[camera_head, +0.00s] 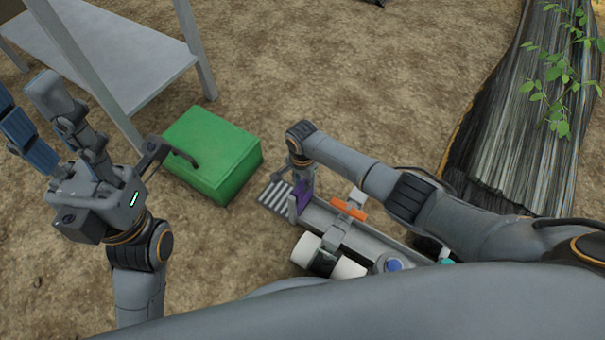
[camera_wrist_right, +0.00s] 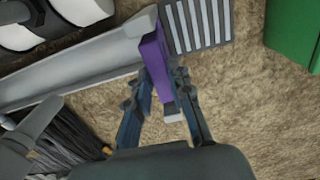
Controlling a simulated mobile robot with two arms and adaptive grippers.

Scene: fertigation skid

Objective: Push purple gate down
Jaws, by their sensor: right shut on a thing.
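The purple gate (camera_head: 302,195) stands upright at the left end of a grey channel (camera_head: 375,241), beside a slatted grate (camera_head: 274,197). My right gripper (camera_head: 306,180) reaches down onto it from above. In the right wrist view the purple gate (camera_wrist_right: 154,62) sits between the two blue-padded fingers of my right gripper (camera_wrist_right: 160,78), which are shut on it. Its lower edge inside the channel is hidden. My left gripper (camera_head: 27,102) is raised at the left, with its fingers apart and empty, well away from the gate.
An orange gate (camera_head: 349,209) crosses the channel farther right. A white cylinder (camera_head: 309,251) and a blue knob (camera_head: 393,265) are at the near side. A green box (camera_head: 212,152) stands behind left, near a grey table (camera_head: 115,60). Bare soil lies between.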

